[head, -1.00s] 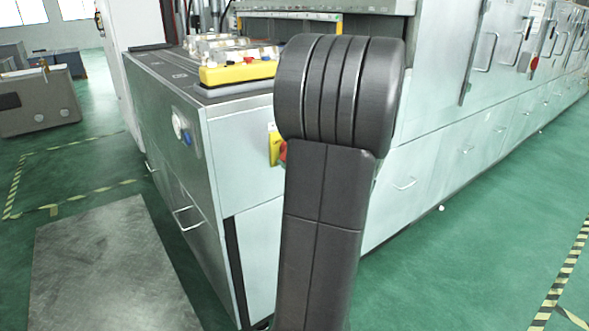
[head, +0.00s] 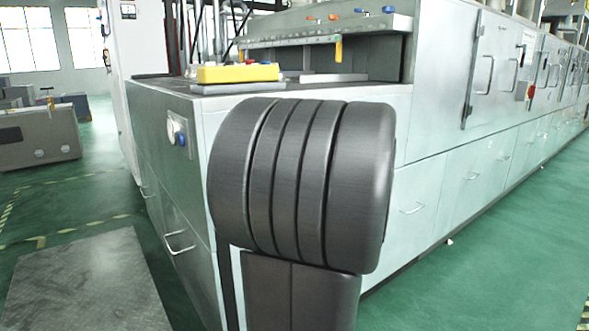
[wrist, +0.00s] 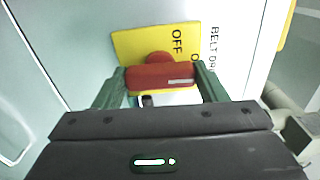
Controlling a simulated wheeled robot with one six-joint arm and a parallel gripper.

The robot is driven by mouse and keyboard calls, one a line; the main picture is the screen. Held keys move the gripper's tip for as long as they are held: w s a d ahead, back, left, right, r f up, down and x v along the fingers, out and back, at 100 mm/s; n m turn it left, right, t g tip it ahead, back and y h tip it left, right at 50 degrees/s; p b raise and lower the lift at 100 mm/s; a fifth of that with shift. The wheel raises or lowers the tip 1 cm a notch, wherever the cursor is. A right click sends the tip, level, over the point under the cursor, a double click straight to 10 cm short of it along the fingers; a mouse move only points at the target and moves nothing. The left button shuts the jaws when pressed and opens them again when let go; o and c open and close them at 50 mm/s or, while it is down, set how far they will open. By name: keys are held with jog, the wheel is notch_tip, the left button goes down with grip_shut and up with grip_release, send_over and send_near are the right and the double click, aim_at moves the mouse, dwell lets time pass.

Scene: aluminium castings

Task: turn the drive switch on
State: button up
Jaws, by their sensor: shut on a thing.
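The drive switch is a red handle (wrist: 140,77) on a yellow plate (wrist: 140,47) in the wrist view. The plate carries the word OFF, and a second word beginning with O is partly hidden. The text BELT DR shows beside it, cut off. The handle lies crosswise in the picture, with a white mark on its right part. My gripper (wrist: 162,76) is shut on the handle, one green finger at each end. In the head view my dark arm covers the switch and my gripper.
The switch is on a long grey metal machine (head: 440,190). A blue-and-white knob (head: 178,131) is on its left side panel. A yellow control box (head: 238,73) stands on top. A metal plate (head: 80,280) lies on the green floor, which is open to the right.

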jog(key=shift+n, duration=0.3)
jog(key=o, duration=1)
jog(key=shift+s, duration=0.1)
jog(key=p+v, duration=0.2)
jog(key=v, duration=1.1)
jog(key=shift+s+d, duration=0.25)
jog(key=b+x, duration=0.2)
jog(key=x, duration=1.2)
jog(key=shift+s+d, duration=0.1)
